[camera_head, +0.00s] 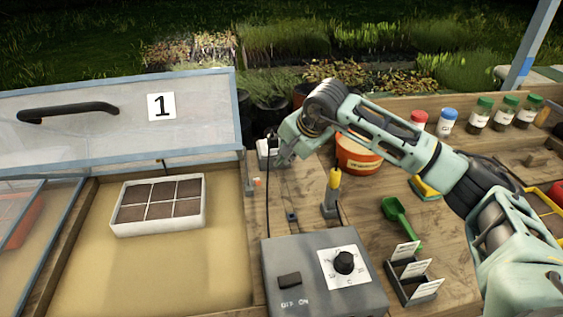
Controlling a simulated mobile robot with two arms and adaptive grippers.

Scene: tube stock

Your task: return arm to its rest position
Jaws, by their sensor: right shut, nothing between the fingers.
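My right arm comes in from the right edge and reaches over the wooden bench (308,213). My right gripper (284,158) is at its far end, pointing down and left. It is shut and empty, close to a small light-grey block (265,153) with a dark cable at the back of the bench. I cannot tell whether the fingertips touch the block. My left gripper is not in view.
A grey control box (305,293) with a knob stands in front. A yellow-topped post (333,190), an orange pot (357,155), a green scoop (398,217) and a label holder (412,272) lie near or under my arm. A cold frame with raised lid (130,105) holds a white tray (158,228).

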